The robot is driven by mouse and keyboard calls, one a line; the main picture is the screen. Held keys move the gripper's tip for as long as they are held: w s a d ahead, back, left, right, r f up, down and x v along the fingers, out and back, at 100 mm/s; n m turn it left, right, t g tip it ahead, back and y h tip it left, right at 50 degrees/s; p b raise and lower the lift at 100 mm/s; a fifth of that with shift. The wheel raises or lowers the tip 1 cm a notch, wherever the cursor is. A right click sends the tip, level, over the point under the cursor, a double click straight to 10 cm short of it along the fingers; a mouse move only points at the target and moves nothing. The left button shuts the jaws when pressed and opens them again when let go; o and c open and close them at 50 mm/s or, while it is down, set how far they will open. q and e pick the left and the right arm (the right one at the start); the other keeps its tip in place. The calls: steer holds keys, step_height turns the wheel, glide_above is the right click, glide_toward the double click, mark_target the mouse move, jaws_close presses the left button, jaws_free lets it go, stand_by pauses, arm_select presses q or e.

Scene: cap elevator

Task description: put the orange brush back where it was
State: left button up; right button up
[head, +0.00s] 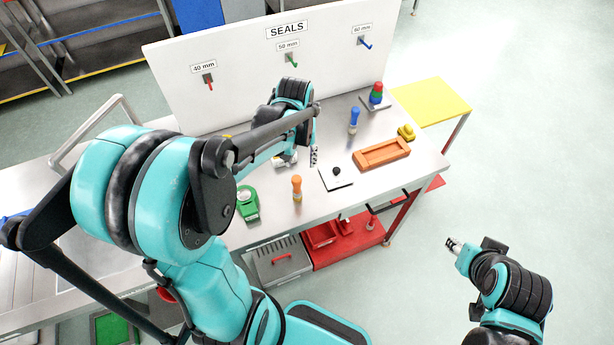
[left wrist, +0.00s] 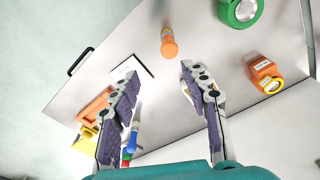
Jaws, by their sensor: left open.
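The orange brush (head: 297,188) stands upright on the steel table, nearer the front edge, with nothing gripping it. In the left wrist view the brush (left wrist: 168,42) lies just beyond the fingertips, roughly in line with the gap between them. My left gripper (head: 300,158) is over the table behind the brush, and in its wrist view (left wrist: 159,72) the fingers are spread and empty. My right gripper (head: 453,245) is off the table at the lower right, too small to read its fingers. A blue brush (head: 354,119) stands farther back.
A white pad with a black knob (head: 337,177), an orange tray (head: 382,152) and a yellow object (head: 406,132) lie to the right. A green tape roll (head: 247,204) is left of the brush. The white SEALS panel (head: 240,90) closes the back. My left arm hides the table's left-middle.

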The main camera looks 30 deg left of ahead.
arm_select(q)
steer(key=s+d+r+m+t, duration=0.4)
steer(key=s+d+r+t, duration=0.2)
steer(key=s, duration=0.4)
steer(key=d+r, duration=0.1)
steer(key=d, duration=0.1)
steer(key=shift+d+r+m, duration=0.2)
steer(key=shift+d+m, duration=0.1)
steer(key=shift+d, duration=0.05)
step_height(320, 180, down, 18)
steer(key=b, duration=1.8)
